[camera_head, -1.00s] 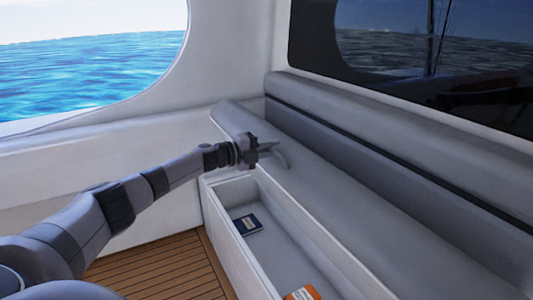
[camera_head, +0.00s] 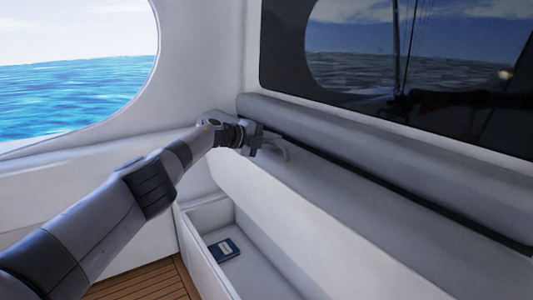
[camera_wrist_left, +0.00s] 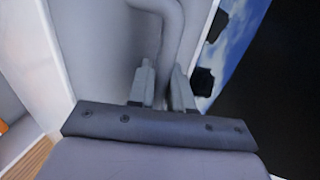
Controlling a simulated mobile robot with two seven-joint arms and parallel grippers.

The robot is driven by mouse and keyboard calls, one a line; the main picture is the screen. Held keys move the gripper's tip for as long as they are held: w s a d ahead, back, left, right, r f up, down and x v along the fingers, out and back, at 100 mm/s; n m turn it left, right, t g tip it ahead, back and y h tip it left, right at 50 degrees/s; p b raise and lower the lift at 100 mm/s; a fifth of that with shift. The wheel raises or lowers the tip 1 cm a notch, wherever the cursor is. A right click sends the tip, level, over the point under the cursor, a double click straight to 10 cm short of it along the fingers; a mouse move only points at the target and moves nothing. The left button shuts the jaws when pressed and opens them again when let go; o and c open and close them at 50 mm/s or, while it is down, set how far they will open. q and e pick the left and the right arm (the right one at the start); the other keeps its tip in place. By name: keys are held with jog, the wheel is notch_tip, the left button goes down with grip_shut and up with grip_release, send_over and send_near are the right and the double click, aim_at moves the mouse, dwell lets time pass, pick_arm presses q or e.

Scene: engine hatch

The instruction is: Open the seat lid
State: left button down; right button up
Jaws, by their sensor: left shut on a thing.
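The grey seat lid (camera_head: 330,187) is raised and tilted up toward the backrest, with its pale front face showing. The storage box (camera_head: 262,252) below it is partly uncovered. A curved grey handle (camera_head: 281,149) on the lid shows beside my left gripper (camera_head: 262,146). In the left wrist view the handle (camera_wrist_left: 172,28) runs down to my left gripper (camera_wrist_left: 162,88), whose fingers are shut on it. The grip itself is partly hidden between the fingers. My right gripper is not in view.
A dark blue book (camera_head: 223,250) lies in the box. The backrest (camera_head: 390,140) and dark window (camera_head: 420,80) stand behind the lid. The wooden floor (camera_head: 150,284) is clear at lower left. Something orange (camera_wrist_left: 3,127) shows at the left wrist view's edge.

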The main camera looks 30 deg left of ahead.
pick_arm(q)
jog(key=shift+w+d+f, duration=0.1)
jog(key=shift+w+d, duration=0.15)
jog(key=shift+r, duration=0.25)
jog(key=c, duration=1.2)
grip_release()
jog(key=shift+r, duration=0.1)
jog(key=shift+a, duration=0.2)
